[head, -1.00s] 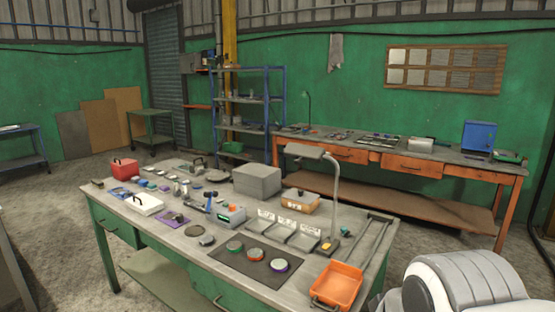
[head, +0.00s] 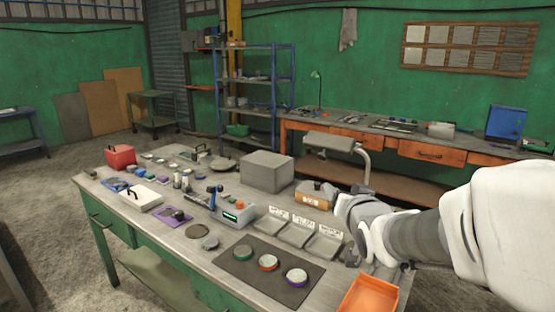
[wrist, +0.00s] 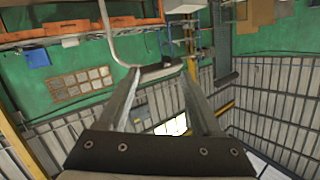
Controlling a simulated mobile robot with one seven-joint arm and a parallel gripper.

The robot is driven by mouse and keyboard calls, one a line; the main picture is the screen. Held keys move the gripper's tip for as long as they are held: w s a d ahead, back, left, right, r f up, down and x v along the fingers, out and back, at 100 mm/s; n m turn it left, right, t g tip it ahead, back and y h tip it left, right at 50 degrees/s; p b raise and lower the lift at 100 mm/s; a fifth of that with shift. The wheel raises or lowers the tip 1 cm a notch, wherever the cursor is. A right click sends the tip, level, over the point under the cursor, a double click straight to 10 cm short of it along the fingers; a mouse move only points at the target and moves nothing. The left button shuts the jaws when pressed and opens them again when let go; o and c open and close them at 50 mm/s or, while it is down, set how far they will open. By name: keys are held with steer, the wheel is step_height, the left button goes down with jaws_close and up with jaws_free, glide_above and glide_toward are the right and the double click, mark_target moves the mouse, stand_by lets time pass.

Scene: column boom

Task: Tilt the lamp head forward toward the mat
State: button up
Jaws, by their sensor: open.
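The lamp head (head: 330,142) is a flat grey shade on a curved pale stem (head: 365,163), above the bench. It looks roughly level. The dark mat (head: 236,269) lies on the bench at front, with three round coloured-rimmed discs on it. My gripper (wrist: 160,79) is open and empty in the wrist view. The lamp head (wrist: 158,72) shows beyond and between its fingertips there, with the stem at upper left; I cannot tell any contact. In the head view my arm hides the lamp's base and the fingers are not clear.
An orange tray (head: 368,298) sits at the bench's near right corner, below my arm. Pale labelled trays (head: 298,232) stand behind the mat. Small parts crowd the left.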

steer(key=w+m+t, duration=0.1)
steer(key=w+t, duration=0.1)
steer(key=w, duration=0.1)
steer(key=p, duration=0.2)
glide_toward(323, 158)
steer(key=shift+m+t+y, duration=0.3)
steer(key=shift+m+y, duration=0.1)
steer(key=w, duration=1)
steer(key=shift+w+f, duration=0.2)
steer(key=shift+w, duration=0.15)
steer(key=shift+r, duration=0.1)
jaws_close()
